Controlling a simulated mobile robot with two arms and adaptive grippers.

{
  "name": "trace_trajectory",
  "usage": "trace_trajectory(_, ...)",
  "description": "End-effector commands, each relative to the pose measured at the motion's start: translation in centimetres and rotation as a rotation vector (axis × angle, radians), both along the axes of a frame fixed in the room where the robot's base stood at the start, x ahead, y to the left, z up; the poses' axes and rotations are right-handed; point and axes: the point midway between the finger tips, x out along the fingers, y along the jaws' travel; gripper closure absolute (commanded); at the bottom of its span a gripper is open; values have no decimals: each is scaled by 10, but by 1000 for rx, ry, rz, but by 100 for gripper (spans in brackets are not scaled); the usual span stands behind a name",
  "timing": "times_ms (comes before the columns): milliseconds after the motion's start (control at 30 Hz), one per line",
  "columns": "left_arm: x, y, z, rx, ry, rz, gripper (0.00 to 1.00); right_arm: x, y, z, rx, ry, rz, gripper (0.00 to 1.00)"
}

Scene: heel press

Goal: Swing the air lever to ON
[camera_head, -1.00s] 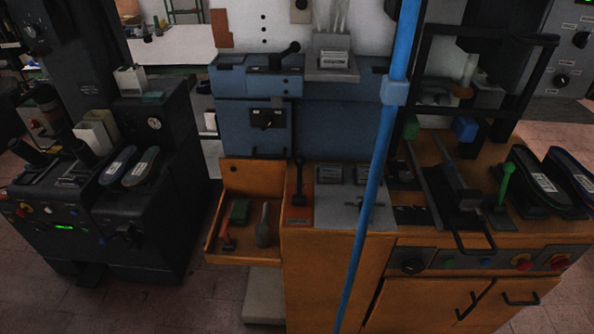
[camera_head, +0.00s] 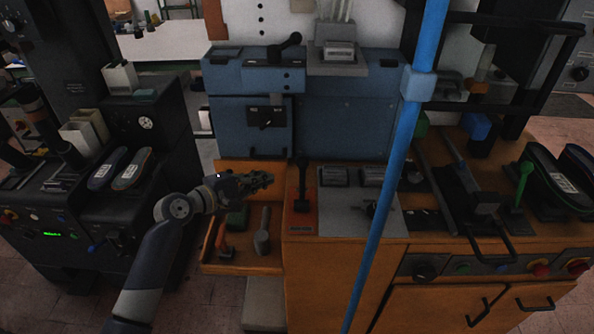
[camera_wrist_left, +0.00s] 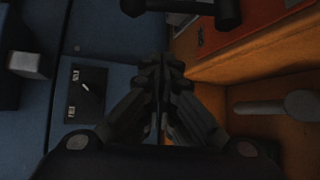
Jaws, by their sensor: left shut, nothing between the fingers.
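A small dark plate (camera_head: 265,117) with a short lever is on the front of the blue cabinet. The left wrist view shows this plate (camera_wrist_left: 85,95) with two small pale labels and a light-tipped lever (camera_wrist_left: 86,88) between them; I cannot read the labels for sure. A taller black lever (camera_head: 302,180) stands on an orange base beside the drawer; I cannot tell from its markings which lever is for air. My left gripper (camera_head: 269,180) is shut and empty, above the open drawer, below the plate and left of the black lever. Its fingers (camera_wrist_left: 162,62) touch nothing visible. My right gripper is out of view.
The open orange drawer (camera_head: 268,263) holds a grey-handled tool (camera_head: 262,232) and other tools under my gripper. A dark machine (camera_head: 70,195) with shoe soles is on the left.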

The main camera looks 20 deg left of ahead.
Motion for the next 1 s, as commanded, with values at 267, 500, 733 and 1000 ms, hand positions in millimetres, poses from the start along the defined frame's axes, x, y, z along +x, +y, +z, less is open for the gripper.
trace_trajectory(267, 1, 0, 4, -11, -4, 0, 100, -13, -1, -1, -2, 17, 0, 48)
trace_trajectory(500, 9, -4, 2, -12, -5, 1, 100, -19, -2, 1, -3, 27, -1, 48)
trace_trajectory(733, 41, -20, -6, -12, -5, 1, 100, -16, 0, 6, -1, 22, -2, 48)
trace_trajectory(1000, 80, -39, -20, -12, -3, 0, 100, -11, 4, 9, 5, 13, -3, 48)
